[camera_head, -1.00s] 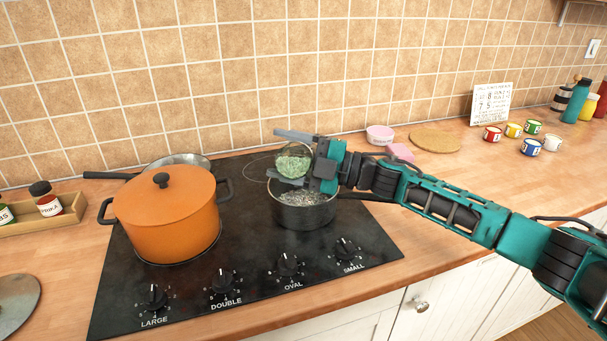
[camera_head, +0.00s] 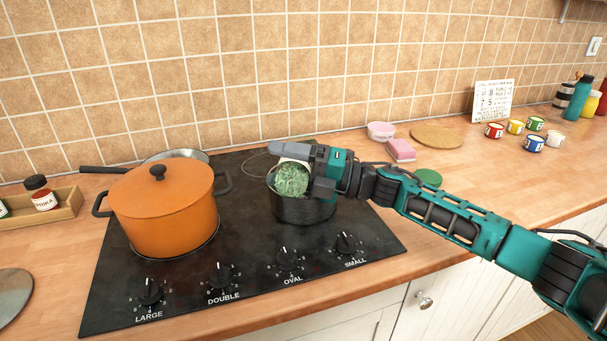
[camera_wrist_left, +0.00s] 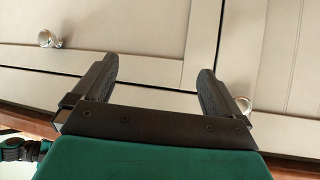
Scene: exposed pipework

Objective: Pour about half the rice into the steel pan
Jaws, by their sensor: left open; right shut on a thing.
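My right gripper (camera_head: 306,166) is shut on a small round container of rice (camera_head: 291,180). The container is tilted low over the steel pan (camera_head: 303,211), with its mouth towards the camera and greenish grains showing inside. The pan stands on the right part of the black hob. The container and gripper hide most of its inside, so I cannot tell how much rice lies in it. My left gripper (camera_wrist_left: 158,88) shows in the left wrist view, open and empty, in front of pale cabinet doors.
A lidded orange pot (camera_head: 165,212) stands on the hob (camera_head: 250,250) at the left, with another pan (camera_head: 178,155) partly hidden behind it. A pink sponge (camera_head: 401,150), a green disc (camera_head: 428,177) and a cork mat (camera_head: 437,137) lie on the right counter.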

